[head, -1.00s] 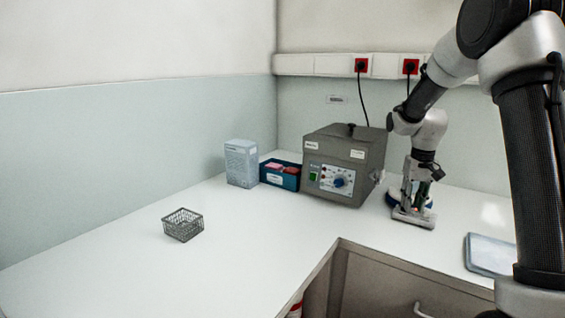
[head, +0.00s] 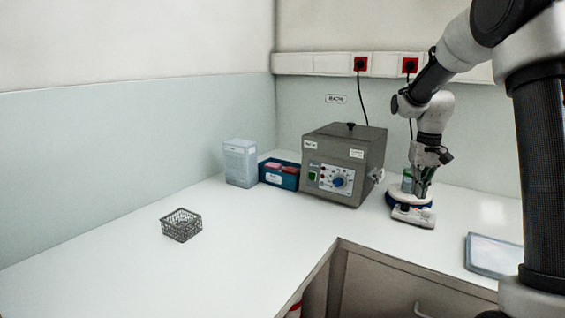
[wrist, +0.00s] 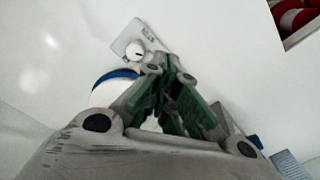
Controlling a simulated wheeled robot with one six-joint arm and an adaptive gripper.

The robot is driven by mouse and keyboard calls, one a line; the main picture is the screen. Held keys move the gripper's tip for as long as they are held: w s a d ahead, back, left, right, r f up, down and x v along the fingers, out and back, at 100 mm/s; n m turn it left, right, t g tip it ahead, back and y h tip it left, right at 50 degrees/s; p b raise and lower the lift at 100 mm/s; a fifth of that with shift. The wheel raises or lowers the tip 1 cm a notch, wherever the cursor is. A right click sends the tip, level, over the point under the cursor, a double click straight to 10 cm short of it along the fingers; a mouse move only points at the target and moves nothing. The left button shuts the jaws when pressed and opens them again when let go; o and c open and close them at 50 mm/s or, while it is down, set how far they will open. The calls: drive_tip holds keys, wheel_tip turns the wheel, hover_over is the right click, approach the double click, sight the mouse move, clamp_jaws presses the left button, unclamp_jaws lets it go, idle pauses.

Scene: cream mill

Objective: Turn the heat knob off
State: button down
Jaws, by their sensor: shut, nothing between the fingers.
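A small round device with a white top and a blue rim (head: 396,197) stands on the bench right of the grey box. Its light front panel (head: 413,216) faces me. In the wrist view, the panel (wrist: 124,38) bears a white round knob (wrist: 135,51) with a dark mark; I cannot read its setting. My gripper (head: 421,196) is shut and empty, over the device. In the wrist view, its fingertips (wrist: 164,64) appear beside the knob; whether they touch it is unclear. The grey box (head: 348,150) also has a blue knob (head: 338,182) on its panel.
A blue bin (head: 279,180) and a pale box (head: 240,163) stand left of the grey box. A wire basket (head: 181,224) sits on the left bench. A flat tray (head: 494,254) lies at the right. The bench between basket and grey box is clear.

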drive_tip(key=shift+r, duration=0.25)
drive_tip(key=shift+w+a, duration=0.1)
